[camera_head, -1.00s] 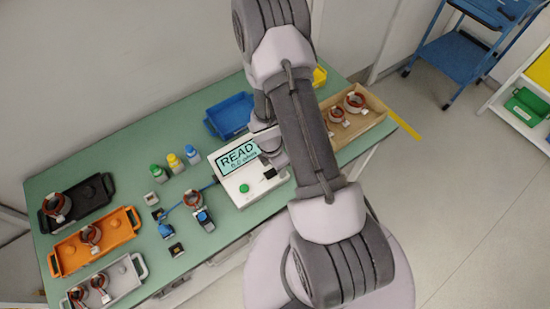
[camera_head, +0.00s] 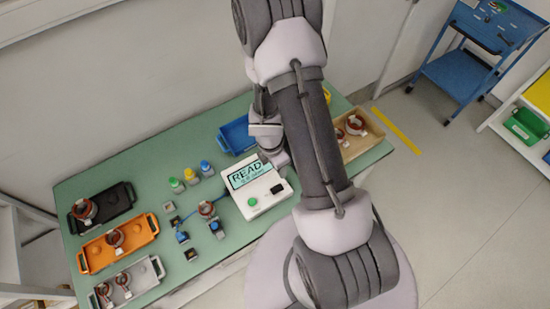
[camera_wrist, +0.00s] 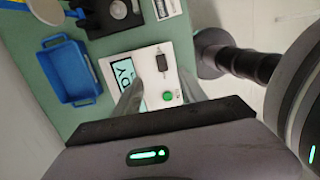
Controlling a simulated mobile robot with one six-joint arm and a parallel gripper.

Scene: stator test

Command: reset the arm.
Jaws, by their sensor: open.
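My arm reaches over the green table (camera_head: 150,160), and its wrist and gripper (camera_head: 270,152) are at the back edge of the white tester (camera_head: 262,203). In the wrist view my gripper (camera_wrist: 160,88) has its two fingers apart with nothing between them, above the tester (camera_wrist: 150,62). The tester has a lit screen with partly hidden text starting "READ", a green button (camera_head: 252,201) and a black socket. In the head view my arm hides part of the table behind it.
Black (camera_head: 112,210), orange (camera_head: 140,240) and grey (camera_head: 145,278) trays with copper stator rings stand at left. Several small bottles (camera_head: 191,176) stand mid-table. A blue bin (camera_head: 236,137) is behind the tester; a wooden box (camera_head: 365,140) with rings is at right.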

